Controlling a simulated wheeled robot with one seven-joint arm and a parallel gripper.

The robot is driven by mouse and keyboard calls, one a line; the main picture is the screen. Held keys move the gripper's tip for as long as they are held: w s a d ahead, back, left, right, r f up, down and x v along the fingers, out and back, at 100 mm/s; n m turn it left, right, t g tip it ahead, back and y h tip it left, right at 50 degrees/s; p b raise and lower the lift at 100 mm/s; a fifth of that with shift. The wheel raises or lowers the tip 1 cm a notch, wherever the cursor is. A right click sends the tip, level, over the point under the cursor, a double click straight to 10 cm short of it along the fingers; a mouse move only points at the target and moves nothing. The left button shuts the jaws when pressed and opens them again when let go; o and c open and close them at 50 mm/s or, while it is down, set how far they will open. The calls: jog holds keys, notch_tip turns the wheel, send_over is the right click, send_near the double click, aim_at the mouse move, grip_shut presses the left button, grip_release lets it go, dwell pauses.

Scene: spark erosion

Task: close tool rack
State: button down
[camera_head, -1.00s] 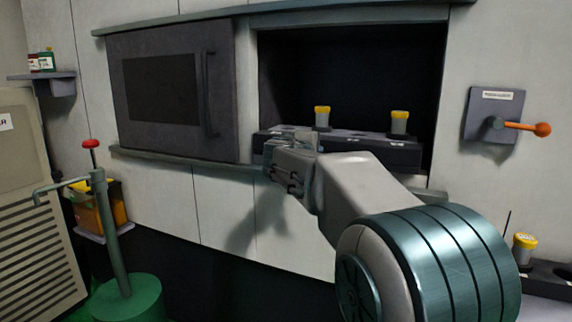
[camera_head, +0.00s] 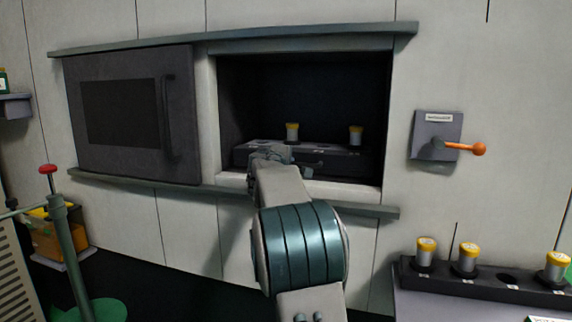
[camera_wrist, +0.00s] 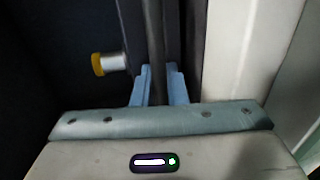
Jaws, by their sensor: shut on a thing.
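The tool rack (camera_head: 345,162) is a long dark block in the open wall recess. Two yellow-capped tool holders (camera_head: 292,132) (camera_head: 355,135) stand upright on it. The rack sits inside the opening, behind its pale lower sill. My gripper (camera_head: 270,153) reaches into the recess at the rack's front, left of the middle. In the wrist view my blue fingers (camera_wrist: 159,88) are shut on a dark bar (camera_wrist: 153,35), which looks like the rack's handle. One yellow-capped holder (camera_wrist: 112,63) shows left of them. My arm hides part of the rack's front.
A dark sliding door (camera_head: 130,165) with a handle stands left of the opening. An orange-handled lever (camera_head: 465,148) is on the wall to the right. Another rack (camera_head: 480,284) with several yellow-capped holders stands at lower right. A post with a red knob (camera_head: 48,169) stands left.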

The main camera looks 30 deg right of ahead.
jog(key=shift+r, duration=0.25)
jog(key=c, duration=1.9)
grip_release()
jog(key=o, duration=0.4)
jog(key=shift+w+d+f, duration=0.15)
jog(key=shift+d, duration=0.1)
jog(key=shift+c, duration=0.2)
jog(key=shift+a, duration=0.1)
jog(key=shift+a, duration=0.1)
jog(key=b+v, duration=0.1)
jog(key=v, duration=1.2)
jog(key=shift+s+a+b, duration=0.25)
jog(key=shift+b, duration=0.1)
